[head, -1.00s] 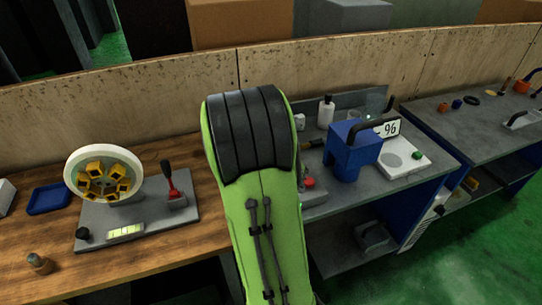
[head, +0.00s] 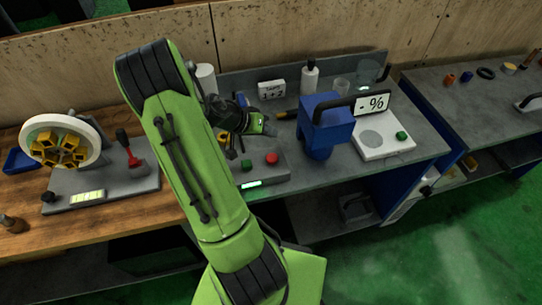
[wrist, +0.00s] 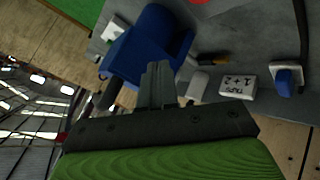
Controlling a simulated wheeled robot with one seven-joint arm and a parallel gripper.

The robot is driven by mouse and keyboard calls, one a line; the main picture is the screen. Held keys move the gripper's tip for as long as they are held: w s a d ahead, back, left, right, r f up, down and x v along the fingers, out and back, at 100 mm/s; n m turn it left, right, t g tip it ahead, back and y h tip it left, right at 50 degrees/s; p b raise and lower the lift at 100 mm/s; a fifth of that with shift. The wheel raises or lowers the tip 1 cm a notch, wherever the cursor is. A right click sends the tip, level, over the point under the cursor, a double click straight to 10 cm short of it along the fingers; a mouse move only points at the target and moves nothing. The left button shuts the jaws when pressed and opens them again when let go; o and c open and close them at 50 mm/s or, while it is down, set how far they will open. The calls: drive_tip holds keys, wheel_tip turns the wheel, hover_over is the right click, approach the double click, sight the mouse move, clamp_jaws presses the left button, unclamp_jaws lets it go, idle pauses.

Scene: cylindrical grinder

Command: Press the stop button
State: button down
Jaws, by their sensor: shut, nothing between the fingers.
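A red button (head: 271,158), which looks like the stop button, sits on a grey control box (head: 262,172) on the grey bench. A green button (head: 246,165) is to its left, and a lit green display (head: 251,184) is on the front. My gripper (head: 272,130) is shut and empty. In the head view it appears above and behind the red button, apart from it. In the wrist view the closed fingers (wrist: 158,84) point toward the blue machine (wrist: 150,48). A red patch (wrist: 198,2) at the top edge there may be the button; most of it is cut off.
The blue machine (head: 325,125) stands right of the control box, beside a white scale (head: 385,140) with a % sign (head: 373,104). Behind are a white sign (head: 272,89), a bottle (head: 310,78) and a jar (head: 342,88).

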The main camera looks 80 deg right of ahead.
sight(269, 158)
wheel_tip(269, 158, down, 8)
drive_tip(key=b, duration=0.5)
drive_tip(key=shift+f, duration=0.1)
drive_tip(key=shift+f+b, duration=0.3)
drive_tip(key=shift+b, duration=0.25)
idle(1.1)
drive_tip(key=shift+f+b, duration=0.4)
drive_tip(key=shift+b, duration=0.15)
drive_tip(key=shift+f+b, duration=0.5)
drive_tip(key=shift+b, duration=0.1)
idle(0.6)
drive_tip(key=shift+r+p, duration=0.6)
drive_tip(key=shift+r, duration=0.4)
